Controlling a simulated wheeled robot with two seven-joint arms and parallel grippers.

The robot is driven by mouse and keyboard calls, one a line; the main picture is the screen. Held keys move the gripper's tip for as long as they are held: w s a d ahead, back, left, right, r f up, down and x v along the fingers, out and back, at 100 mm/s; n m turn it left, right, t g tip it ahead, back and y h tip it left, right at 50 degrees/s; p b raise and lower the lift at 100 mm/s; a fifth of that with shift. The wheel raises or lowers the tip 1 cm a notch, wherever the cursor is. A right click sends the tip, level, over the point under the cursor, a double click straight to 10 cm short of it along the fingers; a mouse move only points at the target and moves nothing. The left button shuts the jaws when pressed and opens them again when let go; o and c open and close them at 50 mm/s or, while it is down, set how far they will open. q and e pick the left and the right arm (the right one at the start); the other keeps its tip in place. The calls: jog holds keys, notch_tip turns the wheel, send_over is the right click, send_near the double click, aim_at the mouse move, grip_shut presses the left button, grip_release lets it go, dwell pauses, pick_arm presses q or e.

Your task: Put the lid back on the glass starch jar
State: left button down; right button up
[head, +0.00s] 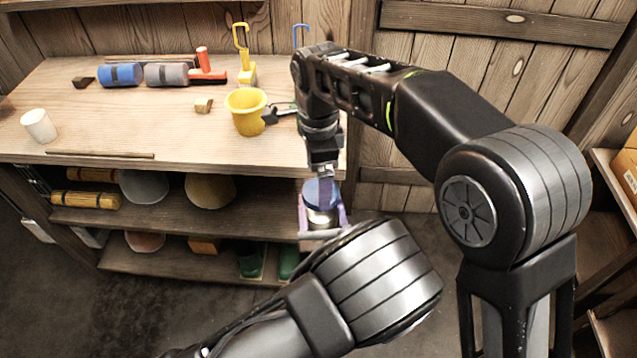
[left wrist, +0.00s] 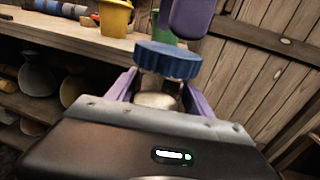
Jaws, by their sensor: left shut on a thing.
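The glass starch jar (left wrist: 157,98), with pale starch inside, stands between the purple fingers of my left gripper (head: 322,218). My left gripper is shut on the jar and holds it in front of the bench's right end. The blue lid (left wrist: 167,61) is at the jar's mouth, slightly tilted in the left wrist view; I cannot tell whether it is fully seated. The lid also shows in the head view (head: 313,192). My right gripper (head: 325,185) reaches down from above, with a purple finger at the lid's top. I cannot tell whether it grips the lid.
The wooden bench (head: 150,135) holds a yellow bucket (head: 246,112), a white cup (head: 38,125), blue and grey rolls, and a red tool. The shelves below hold sacks and green boots. The bench's right end is close to the jar.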

jog(key=shift+r, duration=0.7)
jog(key=shift+d, duration=0.1)
jog(key=shift+c, duration=0.4)
